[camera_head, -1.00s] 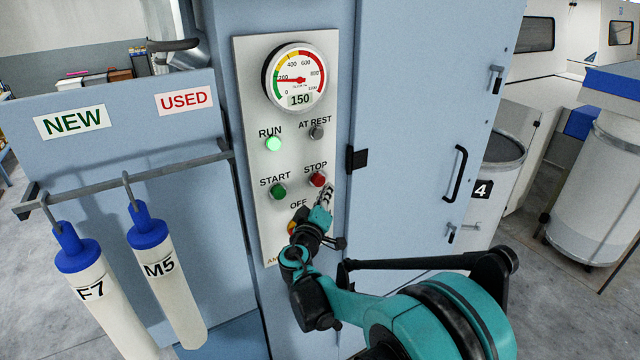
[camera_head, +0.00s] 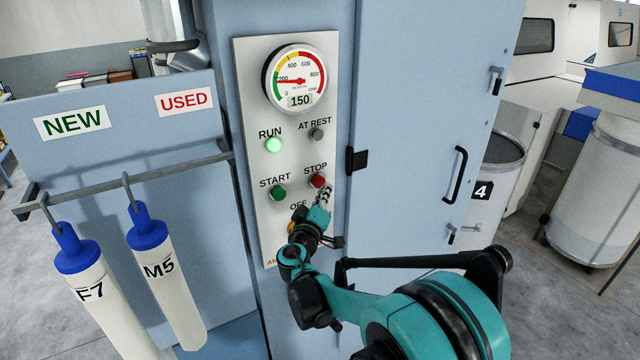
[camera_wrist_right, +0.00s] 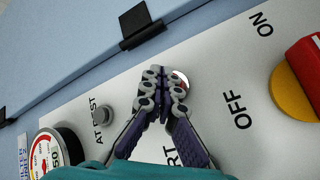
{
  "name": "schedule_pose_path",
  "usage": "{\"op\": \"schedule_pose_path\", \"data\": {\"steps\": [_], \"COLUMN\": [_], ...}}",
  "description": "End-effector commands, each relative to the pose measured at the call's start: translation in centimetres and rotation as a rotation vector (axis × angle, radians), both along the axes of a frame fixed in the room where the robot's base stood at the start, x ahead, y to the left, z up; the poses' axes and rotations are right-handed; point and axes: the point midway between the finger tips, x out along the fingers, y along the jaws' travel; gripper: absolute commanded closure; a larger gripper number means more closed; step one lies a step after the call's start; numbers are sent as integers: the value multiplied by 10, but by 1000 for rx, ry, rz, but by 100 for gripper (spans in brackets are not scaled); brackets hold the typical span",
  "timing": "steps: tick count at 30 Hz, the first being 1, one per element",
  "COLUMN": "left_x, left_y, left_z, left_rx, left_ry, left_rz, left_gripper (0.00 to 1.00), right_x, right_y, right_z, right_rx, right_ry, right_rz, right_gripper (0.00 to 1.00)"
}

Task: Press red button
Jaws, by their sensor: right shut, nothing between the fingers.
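The red STOP button (camera_head: 317,180) sits on the grey control panel (camera_head: 248,100), under its STOP label and right of the green START button (camera_head: 278,193). My right gripper (camera_head: 326,190) is shut and empty, its fingertips just below and right of the red button in the head view. In the right wrist view the shut fingertips (camera_wrist_right: 160,76) cover most of the button, and only part of its bright rim (camera_wrist_right: 181,78) shows. I cannot tell whether the tips touch it. My left gripper is not in view.
A red and yellow OFF/ON switch (camera_wrist_right: 297,80) lies close to the fingers. The RUN lamp (camera_head: 273,144) glows green; the AT REST lamp (camera_head: 317,133) is grey. A gauge (camera_head: 295,78) reads 150. A black hinge (camera_head: 357,160) is right of the panel. Two filter tubes hang at left.

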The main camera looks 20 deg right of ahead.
Motion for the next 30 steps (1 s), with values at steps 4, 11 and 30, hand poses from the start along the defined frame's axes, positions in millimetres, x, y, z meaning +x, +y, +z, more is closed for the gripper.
{"op": "schedule_pose_path", "data": {"steps": [4, 11, 30], "left_x": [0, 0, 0], "left_y": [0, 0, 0], "left_z": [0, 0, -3], "left_rx": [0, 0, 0], "left_ry": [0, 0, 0], "left_rz": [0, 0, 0], "left_gripper": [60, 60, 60], "right_x": [0, 0, 8], "right_y": [0, 0, 1], "right_z": [0, 0, 0], "right_rx": [0, 0, 0], "right_ry": [0, 0, 0], "right_rz": [0, 0, 0], "right_gripper": [100, 100, 100]}}
